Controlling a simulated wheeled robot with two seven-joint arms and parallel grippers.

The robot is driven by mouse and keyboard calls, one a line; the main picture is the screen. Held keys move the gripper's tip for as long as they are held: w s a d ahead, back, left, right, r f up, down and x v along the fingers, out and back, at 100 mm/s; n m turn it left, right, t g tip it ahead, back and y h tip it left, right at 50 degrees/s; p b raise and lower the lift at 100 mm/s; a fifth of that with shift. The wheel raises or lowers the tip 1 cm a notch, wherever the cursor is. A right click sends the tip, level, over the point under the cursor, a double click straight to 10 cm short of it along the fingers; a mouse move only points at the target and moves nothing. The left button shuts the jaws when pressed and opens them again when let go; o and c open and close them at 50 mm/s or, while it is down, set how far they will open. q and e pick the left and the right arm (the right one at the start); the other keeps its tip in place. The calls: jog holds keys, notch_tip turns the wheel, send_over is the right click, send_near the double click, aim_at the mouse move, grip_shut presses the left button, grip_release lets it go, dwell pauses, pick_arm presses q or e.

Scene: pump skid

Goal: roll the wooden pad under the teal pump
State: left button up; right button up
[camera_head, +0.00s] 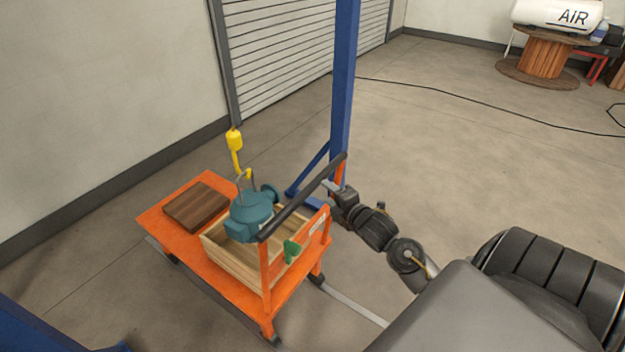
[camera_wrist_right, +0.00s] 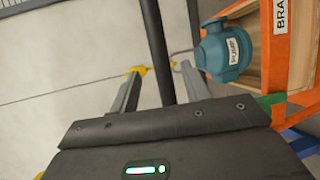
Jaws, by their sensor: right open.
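The wooden pad (camera_head: 196,206), a dark brown block, lies flat at the left end of the orange cart (camera_head: 158,222). The teal pump (camera_head: 249,214) is on the yellow hook (camera_head: 236,150) at the crate's left side; I cannot tell if it touches anything below. It also shows in the right wrist view (camera_wrist_right: 222,52), labelled PUMP. The cart's black push bar (camera_head: 303,196) crosses in front. My right gripper (camera_head: 334,189) is open near the bar's far end. In the wrist view the bar (camera_wrist_right: 156,45) appears between its fingers; contact cannot be told. My left gripper is not in view.
A pale wooden crate (camera_head: 232,262) sits on the cart beside the pad. A green lever (camera_head: 291,251) is at the cart's handle end, near a label partly reading BRA. A blue post (camera_head: 343,90) stands behind. Open floor lies right.

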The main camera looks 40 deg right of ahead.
aim_at(312, 181)
jog(key=w, duration=0.3)
jog(key=w+f+p, duration=0.1)
jog(key=w, duration=0.2)
jog(key=w+d, duration=0.1)
jog(key=w, duration=0.2)
jog(key=shift+w+f+p, duration=0.15)
jog(key=shift+f+p, duration=0.25)
grip_shut()
